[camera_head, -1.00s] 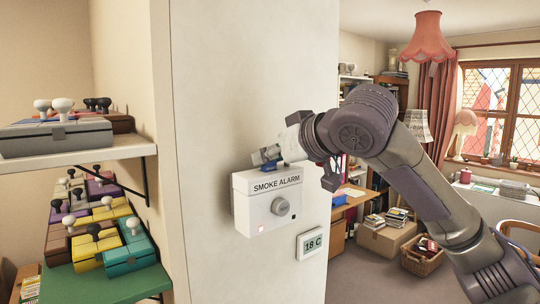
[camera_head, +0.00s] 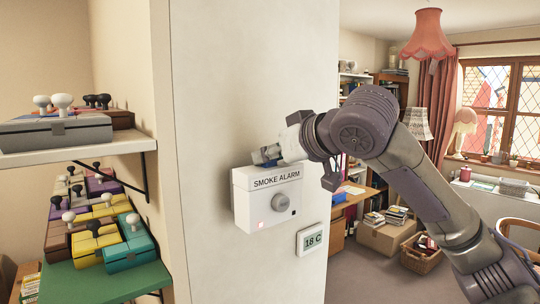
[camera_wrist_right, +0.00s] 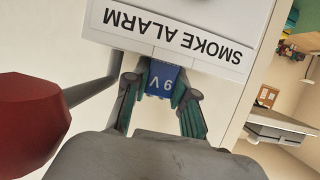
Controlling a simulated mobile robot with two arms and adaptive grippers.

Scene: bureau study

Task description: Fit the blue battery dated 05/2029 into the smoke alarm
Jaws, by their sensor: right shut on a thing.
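The smoke alarm (camera_head: 250,209) is a white box on the pale wall, with a grey round knob and a small lit red light on its front. My right gripper (camera_head: 270,157) is at its top edge, shut on a blue battery. In the right wrist view the battery (camera_wrist_right: 159,82) is between the fingers of the gripper (camera_wrist_right: 161,92), marked 9 V, with its far end against the alarm's upper edge (camera_wrist_right: 215,47). I cannot tell whether it is partly inside. No date can be read on it. My left gripper is out of view.
A thermostat (camera_head: 310,240) reading 18 C is on the wall below right of the alarm. At left, shelves hold several coloured boxes with knobs (camera_head: 96,240). A red rounded object (camera_wrist_right: 30,125) of unclear kind is close at left in the right wrist view.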

